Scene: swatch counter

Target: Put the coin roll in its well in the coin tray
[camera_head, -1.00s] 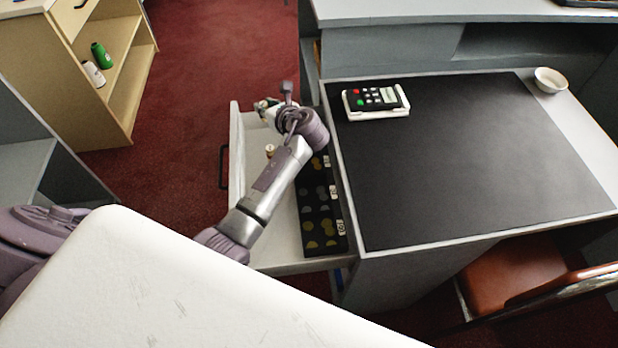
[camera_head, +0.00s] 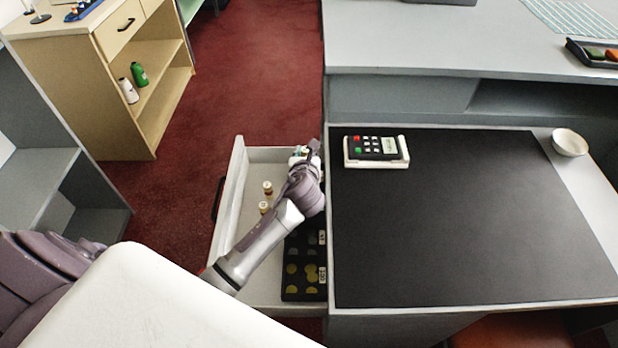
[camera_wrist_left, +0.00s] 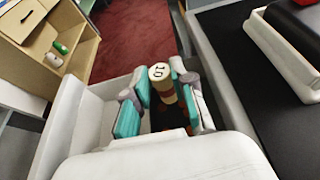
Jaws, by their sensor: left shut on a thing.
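The coin roll (camera_wrist_left: 161,84) is a pale cylinder marked 10 with a reddish band. My left gripper (camera_wrist_left: 163,96) is shut on it, with a teal pad on each side, and the roll is roughly upright. In the head view the left gripper (camera_head: 303,155) is at the drawer's far end, close to the desk edge. The black coin tray (camera_head: 290,293) lies along the right side of the open drawer. Its near wells hold coins, and my arm hides its far part. Whether the roll touches the tray cannot be told. My right gripper is not in view.
Two other coin rolls (camera_head: 267,187) (camera_head: 263,207) stand in the pale drawer (camera_head: 232,180), left of the tray. The desk with its black mat (camera_head: 460,220) borders the drawer on the right. A card terminal (camera_head: 376,150) stands at the mat's far left corner.

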